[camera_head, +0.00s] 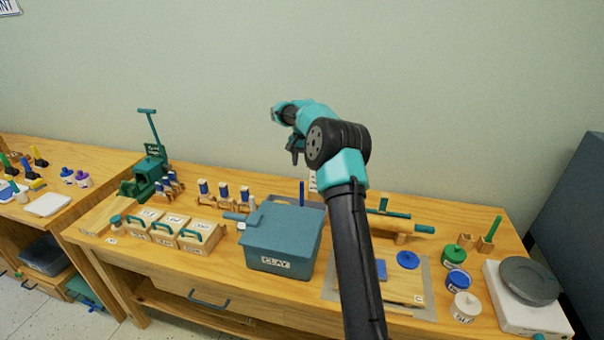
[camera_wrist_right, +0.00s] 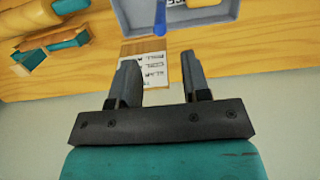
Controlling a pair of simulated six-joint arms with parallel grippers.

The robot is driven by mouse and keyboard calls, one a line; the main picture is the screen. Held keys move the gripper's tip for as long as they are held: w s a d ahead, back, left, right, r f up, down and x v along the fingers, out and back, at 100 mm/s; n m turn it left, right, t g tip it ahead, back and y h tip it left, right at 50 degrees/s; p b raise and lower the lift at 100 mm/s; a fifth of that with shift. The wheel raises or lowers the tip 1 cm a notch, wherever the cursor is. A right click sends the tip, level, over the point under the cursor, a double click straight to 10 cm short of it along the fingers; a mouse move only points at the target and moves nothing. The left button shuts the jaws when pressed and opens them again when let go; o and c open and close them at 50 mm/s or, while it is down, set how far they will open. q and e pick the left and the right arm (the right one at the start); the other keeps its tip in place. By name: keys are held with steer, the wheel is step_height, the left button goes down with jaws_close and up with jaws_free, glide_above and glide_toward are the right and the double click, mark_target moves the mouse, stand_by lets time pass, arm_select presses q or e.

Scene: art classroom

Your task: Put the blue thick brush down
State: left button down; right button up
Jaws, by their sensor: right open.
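The blue thick brush (camera_head: 302,193) shows as a blue upright handle behind the clay box; its lower end is hidden there. In the right wrist view the blue handle (camera_wrist_right: 159,20) stands over a grey tray (camera_wrist_right: 130,22), beyond my fingertips and apart from them. My right gripper (camera_head: 293,151) is above and a little left of the brush in the head view. In the wrist view its two fingers (camera_wrist_right: 160,72) are spread with nothing between them. My left gripper is in neither view.
The teal clay box (camera_head: 283,236) stands in front of the brush.

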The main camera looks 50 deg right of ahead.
steer(key=shift+r, duration=0.55)
